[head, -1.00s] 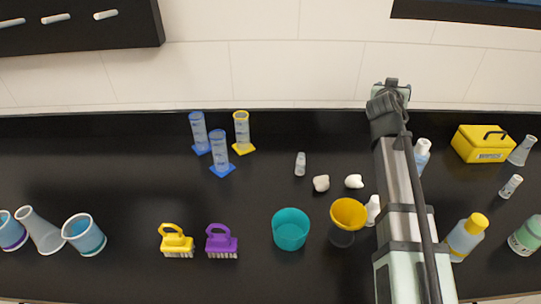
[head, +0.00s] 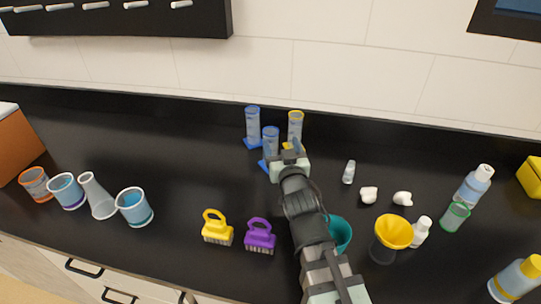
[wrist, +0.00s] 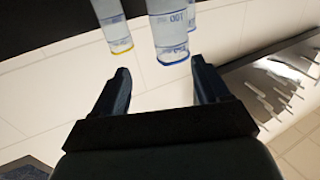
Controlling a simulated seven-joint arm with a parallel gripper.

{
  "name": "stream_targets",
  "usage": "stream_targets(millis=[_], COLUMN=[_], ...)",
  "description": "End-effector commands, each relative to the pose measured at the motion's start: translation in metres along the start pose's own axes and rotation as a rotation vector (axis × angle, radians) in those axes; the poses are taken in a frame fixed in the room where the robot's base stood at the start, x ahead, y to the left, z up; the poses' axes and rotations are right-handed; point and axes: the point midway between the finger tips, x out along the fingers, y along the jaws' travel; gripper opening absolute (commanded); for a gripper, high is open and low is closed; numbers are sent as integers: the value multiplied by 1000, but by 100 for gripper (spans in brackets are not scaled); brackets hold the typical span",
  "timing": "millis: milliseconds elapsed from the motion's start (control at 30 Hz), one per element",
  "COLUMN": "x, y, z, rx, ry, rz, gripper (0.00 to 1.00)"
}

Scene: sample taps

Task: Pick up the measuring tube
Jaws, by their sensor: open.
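Three clear measuring tubes stand in a group at the back of the bench in the head view: a blue-based one (head: 253,125) at the back left, a second blue-based one (head: 270,143) nearer the front, and a yellow-rimmed one (head: 295,127) at the right. My gripper (head: 286,153) is close to the front blue tube and hides part of its base and the yellow base. In the wrist view my gripper (wrist: 163,80) is open and empty. A blue-rimmed tube (wrist: 170,30) lies just beyond the gap between the fingers, with the yellow-rimmed tube (wrist: 112,25) beside it.
A teal cup (head: 341,232) is partly behind my arm. A purple brush (head: 260,236) and a yellow brush (head: 217,227) stand at the front. Right of my arm are a small vial (head: 349,172), white lumps (head: 369,194) and a yellow funnel (head: 393,232).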

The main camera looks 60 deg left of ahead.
Motion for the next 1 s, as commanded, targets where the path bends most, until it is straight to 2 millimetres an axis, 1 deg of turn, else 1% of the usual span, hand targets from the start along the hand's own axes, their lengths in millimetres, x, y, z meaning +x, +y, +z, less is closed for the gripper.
stream_targets(millis=[33,133,433,567,700,800,900,1000], x=[-3,-2,16,32,53,66,71,71], y=[-8,-16,-17,-17,-18,-18,-18,-18], z=[1,2,2,1,1,1,1,1], rx=[4,9,9,9,10,9,9,9], ry=[3,10,11,11,11,11,11,11], rz=[-13,-26,-28,-28,-28,-28,-28,-28], gripper=[75,75,75,75,75,75,75,75])
